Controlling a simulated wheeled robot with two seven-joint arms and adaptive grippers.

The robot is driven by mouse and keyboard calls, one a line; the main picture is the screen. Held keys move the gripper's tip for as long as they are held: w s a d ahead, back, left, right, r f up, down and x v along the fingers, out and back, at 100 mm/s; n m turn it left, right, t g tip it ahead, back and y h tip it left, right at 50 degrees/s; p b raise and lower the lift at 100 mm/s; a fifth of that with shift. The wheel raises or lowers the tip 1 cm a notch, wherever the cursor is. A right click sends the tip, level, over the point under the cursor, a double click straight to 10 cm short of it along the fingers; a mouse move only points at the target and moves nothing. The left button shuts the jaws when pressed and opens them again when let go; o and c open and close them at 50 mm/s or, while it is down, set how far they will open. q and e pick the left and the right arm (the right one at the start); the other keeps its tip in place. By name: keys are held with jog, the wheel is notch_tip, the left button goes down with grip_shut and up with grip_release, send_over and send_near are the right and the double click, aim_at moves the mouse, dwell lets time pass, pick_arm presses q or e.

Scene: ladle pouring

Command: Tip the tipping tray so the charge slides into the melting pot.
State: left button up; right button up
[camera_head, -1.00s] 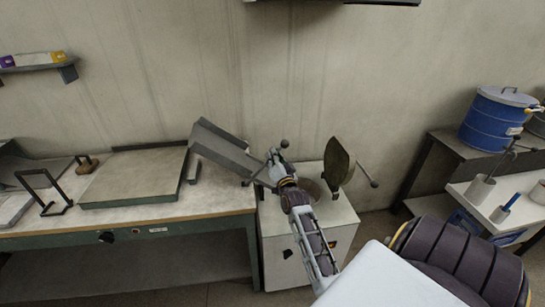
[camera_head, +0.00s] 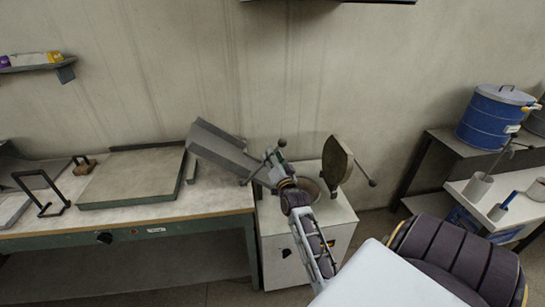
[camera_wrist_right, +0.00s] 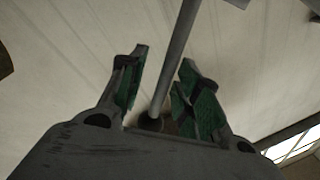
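The grey tipping tray (camera_head: 222,150) is a trough on the bench's right end. It slopes down to the right, its low end near the melting pot (camera_head: 308,187). The pot's round opening is in a white cabinet, partly hidden by my right arm. No charge can be made out in the tray. My right gripper (camera_head: 272,160) is at the tray's low end, close to a dark ball knob (camera_head: 282,142). In the right wrist view, its green fingers (camera_wrist_right: 165,72) stand apart on either side of a grey rod (camera_wrist_right: 174,65) with a ball end (camera_wrist_right: 150,123). My left gripper is out of view.
The pot's round lid (camera_head: 337,163) stands open at its right, with a handle sticking out. A flat plate (camera_head: 135,178) and a black frame handle (camera_head: 42,192) are on the bench. A blue drum (camera_head: 490,120) and a side table (camera_head: 500,205) stand at right.

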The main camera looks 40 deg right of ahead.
jog(key=v, duration=1.1)
jog(key=shift+s, duration=0.2)
jog(key=shift+f, duration=0.1)
jog(key=shift+n, duration=0.3)
dwell(1.5)
